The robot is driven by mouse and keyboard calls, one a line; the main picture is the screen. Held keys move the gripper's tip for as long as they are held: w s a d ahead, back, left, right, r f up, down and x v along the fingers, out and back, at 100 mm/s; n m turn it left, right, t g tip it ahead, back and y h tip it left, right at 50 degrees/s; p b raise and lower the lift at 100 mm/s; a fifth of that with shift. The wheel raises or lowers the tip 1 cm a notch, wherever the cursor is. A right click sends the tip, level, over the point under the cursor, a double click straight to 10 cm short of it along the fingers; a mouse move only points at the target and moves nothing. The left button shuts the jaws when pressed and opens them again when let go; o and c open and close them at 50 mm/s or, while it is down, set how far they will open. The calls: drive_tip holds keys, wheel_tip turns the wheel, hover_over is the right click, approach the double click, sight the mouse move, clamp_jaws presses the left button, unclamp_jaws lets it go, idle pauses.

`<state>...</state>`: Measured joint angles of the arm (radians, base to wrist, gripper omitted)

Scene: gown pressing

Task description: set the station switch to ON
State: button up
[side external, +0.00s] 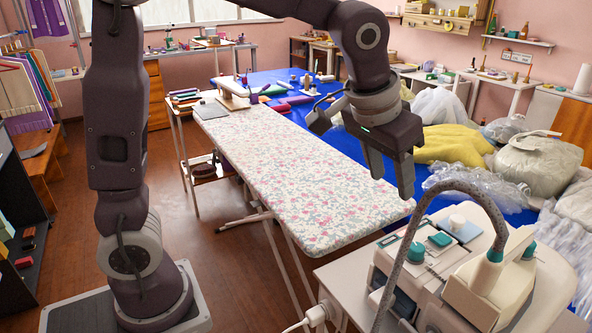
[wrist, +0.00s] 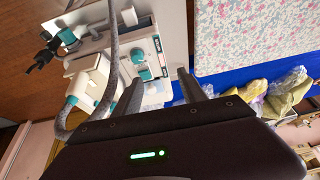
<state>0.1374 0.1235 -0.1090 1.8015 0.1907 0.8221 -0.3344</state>
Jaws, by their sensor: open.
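The pressing station (side external: 400,277) is a pale unit on a white stand at the lower right of the side external view. It has a teal round knob (side external: 415,252) and a teal block-shaped control (side external: 439,239) on top. The station also shows in the wrist view (wrist: 120,40), with its teal controls (wrist: 139,56) near the fingertips. I cannot tell which control is the switch or how it is set. My gripper (side external: 391,186) is open and empty, pointing down above the board's right edge, apart from the station. Its two fingers (wrist: 160,84) also show in the wrist view.
A cream iron (side external: 490,280) with a thick grey hose (side external: 450,187) arching up stands right of the controls. The floral pressing board (side external: 290,170) lies left of the station. Bagged laundry and a yellow cloth (side external: 450,145) lie on a blue-covered table behind.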

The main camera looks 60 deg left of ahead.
drive_tip(key=s+a+r, duration=0.1)
drive_tip(key=s+a, duration=0.1)
drive_tip(key=s, duration=0.5)
drive_tip(key=s+a+r, duration=0.1)
drive_tip(key=s+a, duration=0.2)
drive_tip(key=s, duration=0.4)
drive_tip(key=shift+s, duration=0.15)
drive_tip(key=shift+r, duration=0.1)
drive_tip(key=s+a+f, duration=0.1)
drive_tip(key=s+f, duration=0.2)
drive_tip(key=s, duration=0.6)
drive_tip(key=shift+t, duration=0.4)
drive_tip(key=shift+a, duration=0.1)
